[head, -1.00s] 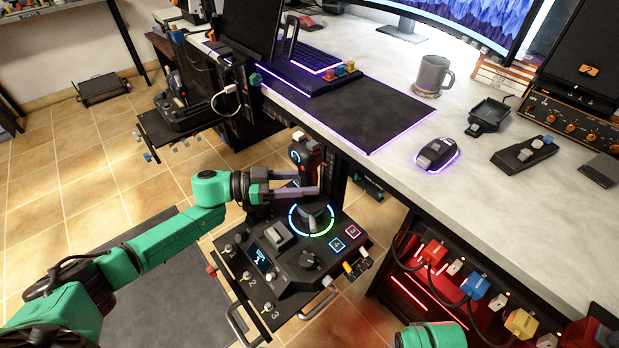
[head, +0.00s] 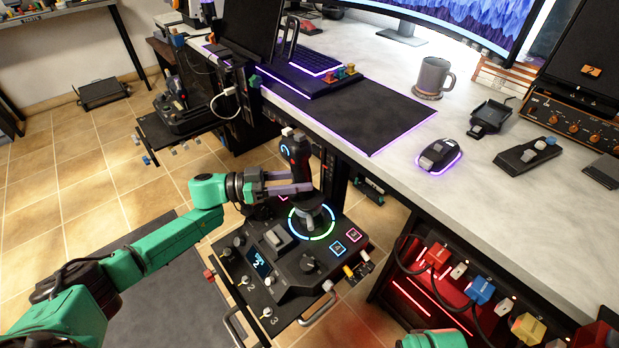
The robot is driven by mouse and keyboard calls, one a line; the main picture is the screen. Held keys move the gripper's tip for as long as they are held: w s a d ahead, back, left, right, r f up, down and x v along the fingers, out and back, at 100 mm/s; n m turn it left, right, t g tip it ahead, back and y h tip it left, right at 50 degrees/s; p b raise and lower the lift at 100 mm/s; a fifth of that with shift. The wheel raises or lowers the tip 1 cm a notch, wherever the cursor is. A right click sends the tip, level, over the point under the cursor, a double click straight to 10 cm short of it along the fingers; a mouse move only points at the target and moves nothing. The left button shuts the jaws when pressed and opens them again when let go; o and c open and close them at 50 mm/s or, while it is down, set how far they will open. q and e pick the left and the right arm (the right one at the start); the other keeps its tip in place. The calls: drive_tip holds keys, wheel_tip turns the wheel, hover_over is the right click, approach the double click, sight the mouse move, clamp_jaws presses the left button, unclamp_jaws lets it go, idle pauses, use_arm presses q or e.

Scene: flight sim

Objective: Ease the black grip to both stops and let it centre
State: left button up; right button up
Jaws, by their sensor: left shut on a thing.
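The black grip (head: 295,153) is a joystick handle on a dark control box (head: 290,276) beside the desk. It rises from a round base with a lit blue-green ring (head: 331,224). The grip leans to the left, its top left of the ring's centre. My left gripper (head: 298,181) is shut on the grip's lower part, and its fingers hide some of the shaft. My right gripper is not in view; only a green piece of my right arm shows at the bottom edge.
The desk edge runs close to the right of the grip. The box carries switches, a knob (head: 307,264), a small screen and a front handle (head: 317,310). A mouse (head: 438,156) and a mug (head: 433,77) stand on the desk. A red-lit panel (head: 425,290) with coloured plugs is at lower right.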

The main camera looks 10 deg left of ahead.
sight(307, 197)
use_arm(q)
drive_tip(key=shift+s+d+r+m+y+p, duration=0.3)
drive_tip(key=shift+s+d+m+p, duration=0.25)
drive_tip(key=shift+p, duration=0.65)
drive_tip(key=shift+d+f, duration=0.1)
drive_tip(key=shift+d, duration=0.05)
drive_tip(key=shift+s+f, duration=0.1)
drive_tip(key=shift+s+d+m+p, duration=0.15)
drive_tip(key=shift+d+m+p, duration=0.1)
drive_tip(key=shift+p, duration=0.4)
drive_tip(key=shift+s+d+y+p, duration=0.25)
drive_tip(key=shift+y+p, duration=0.15)
drive_tip(key=shift+p, duration=0.1)
drive_tip(key=o, duration=1.4)
drive_tip(key=shift+m, duration=0.3)
